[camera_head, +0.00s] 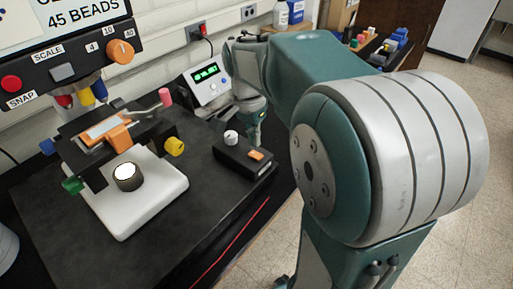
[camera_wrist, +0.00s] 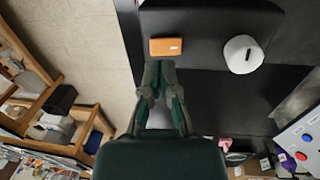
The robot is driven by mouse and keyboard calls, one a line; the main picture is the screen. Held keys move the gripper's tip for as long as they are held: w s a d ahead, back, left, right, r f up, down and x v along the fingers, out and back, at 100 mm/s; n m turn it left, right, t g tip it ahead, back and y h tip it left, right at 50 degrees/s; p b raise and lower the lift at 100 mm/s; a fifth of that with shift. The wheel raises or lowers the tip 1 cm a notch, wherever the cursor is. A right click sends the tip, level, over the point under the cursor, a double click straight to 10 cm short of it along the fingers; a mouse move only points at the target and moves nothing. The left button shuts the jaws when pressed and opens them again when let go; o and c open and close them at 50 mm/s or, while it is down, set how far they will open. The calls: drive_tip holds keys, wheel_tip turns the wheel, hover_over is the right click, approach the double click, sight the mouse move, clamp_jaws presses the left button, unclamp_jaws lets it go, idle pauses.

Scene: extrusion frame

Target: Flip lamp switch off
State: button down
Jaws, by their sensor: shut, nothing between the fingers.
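The black control box (camera_head: 232,160) stands on the dark bench mat and carries an orange rocker switch (camera_head: 256,155) and a white knob (camera_head: 231,137). In the wrist view the orange switch (camera_wrist: 166,46) lies just beyond my fingertips, with the white knob (camera_wrist: 243,54) to its right. My gripper (camera_wrist: 159,66) is shut and empty, pointing at the switch's near edge. I cannot tell whether it touches. The lamp disc (camera_head: 127,171) on the microscope's white base glows bright white.
The microscope stage (camera_head: 107,132) with coloured knobs stands left of the box. A meter with a green display (camera_head: 207,72) is behind. A panel with knobs and buttons (camera_head: 88,60) hangs at upper left. A red line (camera_head: 235,240) runs along the bench edge; floor lies beyond.

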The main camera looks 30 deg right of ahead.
sight(258, 156)
wheel_tip(258, 156, down, 2)
drive_tip(key=shift+s+f, duration=0.15)
drive_tip(key=shift+f, duration=0.1)
drive_tip(key=shift+d+f, duration=0.2)
drive_tip(key=shift+f, duration=0.15)
drive_tip(key=shift+d+f, duration=0.15)
drive_tip(key=shift+d, duration=0.25)
drive_tip(key=shift+s+a+f, duration=0.1)
drive_tip(key=shift+a, duration=0.1)
drive_tip(key=shift+s+a+f, duration=0.15)
drive_tip(key=shift+s+f, duration=0.1)
drive_tip(key=shift+f, duration=0.15)
drive_tip(key=shift+w+a, duration=0.1)
drive_tip(key=shift+w, duration=0.6)
